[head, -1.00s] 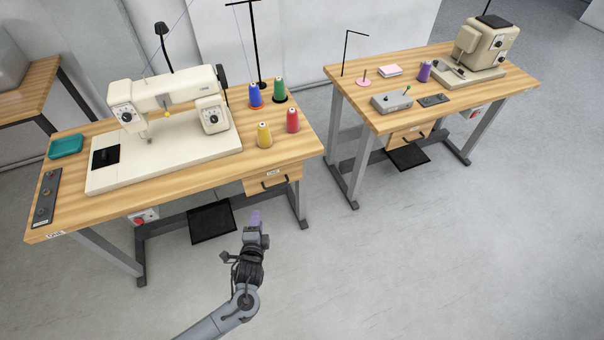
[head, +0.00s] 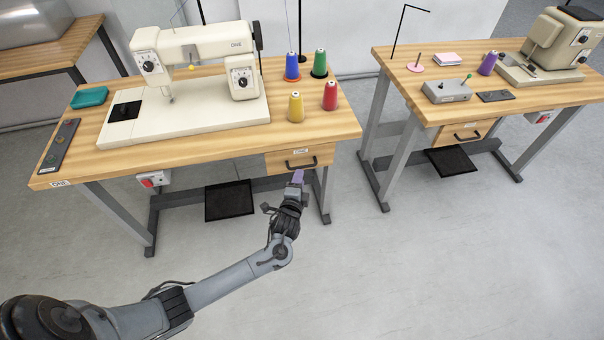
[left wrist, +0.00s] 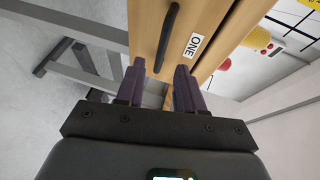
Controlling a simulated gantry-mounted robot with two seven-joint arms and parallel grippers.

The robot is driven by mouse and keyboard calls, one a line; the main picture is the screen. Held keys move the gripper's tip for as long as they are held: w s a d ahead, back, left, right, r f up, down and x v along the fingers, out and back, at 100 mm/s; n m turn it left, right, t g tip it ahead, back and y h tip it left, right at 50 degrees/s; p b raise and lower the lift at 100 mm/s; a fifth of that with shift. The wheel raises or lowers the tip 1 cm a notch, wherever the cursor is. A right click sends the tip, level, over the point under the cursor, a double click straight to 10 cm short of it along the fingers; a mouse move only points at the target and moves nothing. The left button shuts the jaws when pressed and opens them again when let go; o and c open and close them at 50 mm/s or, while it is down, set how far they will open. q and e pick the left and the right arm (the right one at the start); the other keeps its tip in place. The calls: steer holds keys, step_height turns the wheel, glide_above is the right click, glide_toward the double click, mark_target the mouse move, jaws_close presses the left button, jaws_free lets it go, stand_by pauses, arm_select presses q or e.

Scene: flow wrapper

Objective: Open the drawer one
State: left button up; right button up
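Drawer one (head: 281,161) is a wooden drawer under the right end of the left sewing table, and it looks shut. It has a black bar handle (head: 300,165) and a label that reads ONE in the left wrist view (left wrist: 194,45). My left gripper (head: 297,177) is just in front of and below the handle. In the left wrist view its two purple fingers (left wrist: 157,85) are apart with nothing between them, and the handle (left wrist: 167,38) lies beyond the fingertips, not touching as far as I can see. My right gripper is not in view.
The left table (head: 215,145) carries a white sewing machine (head: 190,100) and several thread cones. A table leg (head: 324,195) and a black pedal (head: 229,200) are near my left gripper. A second table (head: 520,100) with its own drawer stands at right. Open floor lies in front.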

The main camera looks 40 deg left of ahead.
arm_select(q)
steer(key=shift+b+x, duration=1)
steer(key=shift+x, duration=1.8)
jaws_close()
